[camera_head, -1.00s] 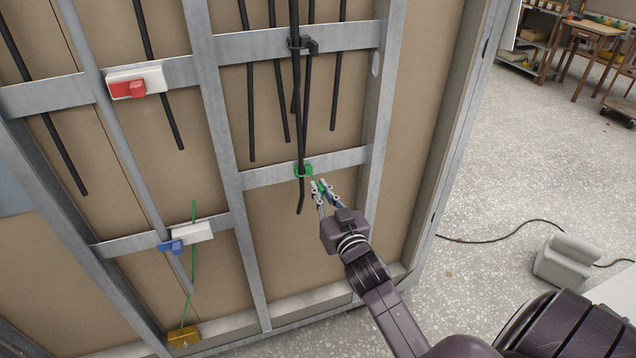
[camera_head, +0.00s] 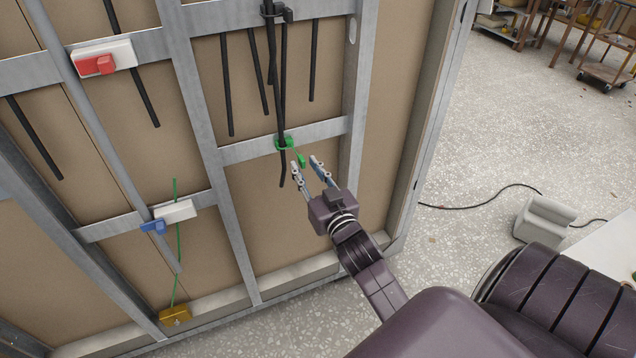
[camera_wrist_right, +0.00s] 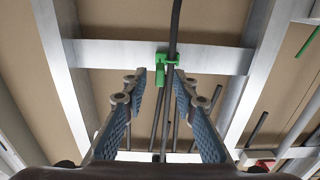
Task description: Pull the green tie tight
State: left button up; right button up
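The green tie (camera_head: 284,142) sits around a black cable (camera_head: 283,110) at the middle metal crossbar. Its short tail (camera_head: 301,160) sticks out from the crossbar, down and to the right. My right gripper (camera_head: 305,163) is open, with its two fingers spread on either side of the tail's end and nothing held. In the right wrist view the green tie (camera_wrist_right: 166,59) shows ahead, between and beyond the open fingers (camera_wrist_right: 160,80). Whether the loop is snug on the cable is too small to tell. My left gripper is not in view.
A black clip (camera_head: 285,14) holds the cables higher up. Left on the frame are a white box with a red part (camera_head: 103,59) and a white box with a blue part (camera_head: 172,213). A yellow box (camera_head: 175,315) lies low.

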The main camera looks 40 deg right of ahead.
jog(key=v, duration=0.9)
jog(key=shift+s, duration=0.2)
jog(key=shift+a+f, duration=0.1)
